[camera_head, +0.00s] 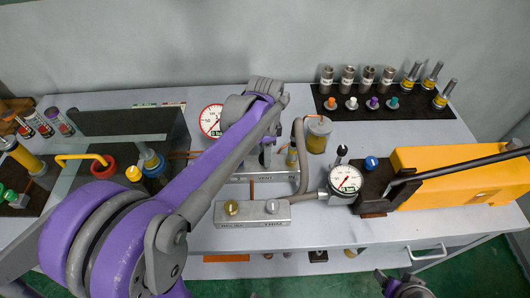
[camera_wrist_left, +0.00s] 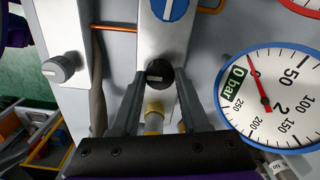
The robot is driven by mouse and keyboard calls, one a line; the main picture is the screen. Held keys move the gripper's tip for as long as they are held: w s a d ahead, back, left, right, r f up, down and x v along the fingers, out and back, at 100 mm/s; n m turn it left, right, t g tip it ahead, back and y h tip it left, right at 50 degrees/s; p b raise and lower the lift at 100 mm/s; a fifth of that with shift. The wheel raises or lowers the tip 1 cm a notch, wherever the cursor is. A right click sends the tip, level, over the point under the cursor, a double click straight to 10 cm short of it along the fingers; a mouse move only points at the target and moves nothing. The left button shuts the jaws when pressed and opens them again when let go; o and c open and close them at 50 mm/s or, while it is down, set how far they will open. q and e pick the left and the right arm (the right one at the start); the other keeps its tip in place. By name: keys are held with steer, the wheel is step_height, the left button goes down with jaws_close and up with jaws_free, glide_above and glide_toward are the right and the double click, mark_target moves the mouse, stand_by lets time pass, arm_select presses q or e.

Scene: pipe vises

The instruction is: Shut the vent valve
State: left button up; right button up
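I cannot read a vent valve label. In the left wrist view a black knob (camera_wrist_left: 160,76) with a pale mark sits on a light metal block, just beyond and between the fingertips of my left gripper (camera_wrist_left: 159,92). The fingers are apart, with no clear contact on the knob. A blue-and-white knob (camera_wrist_left: 168,8) is above it and a grey knob (camera_wrist_left: 60,68) to its left. In the head view my left gripper (camera_head: 267,153) points down over the rear block (camera_head: 240,179), partly hidden by my arm. My right gripper (camera_head: 403,287) is at the bottom edge, its fingers unclear.
A blue-rimmed gauge (camera_wrist_left: 277,98) is close right of my left gripper. In the head view the front block (camera_head: 252,223) carries a yellowish and a grey knob. A second gauge (camera_head: 345,179) and a yellow pump body (camera_head: 460,175) stand to the right.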

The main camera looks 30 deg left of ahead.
arm_select(q)
steer(key=o, duration=0.4)
step_height(320, 180, up, 11)
steer(key=shift+p, duration=0.35)
arm_select(e)
steer(key=shift+w+r, duration=0.15)
steer(key=shift+r, duration=0.3)
arm_select(q)
steer(key=shift+s+f, duration=0.1)
steer(key=shift+f, duration=0.05)
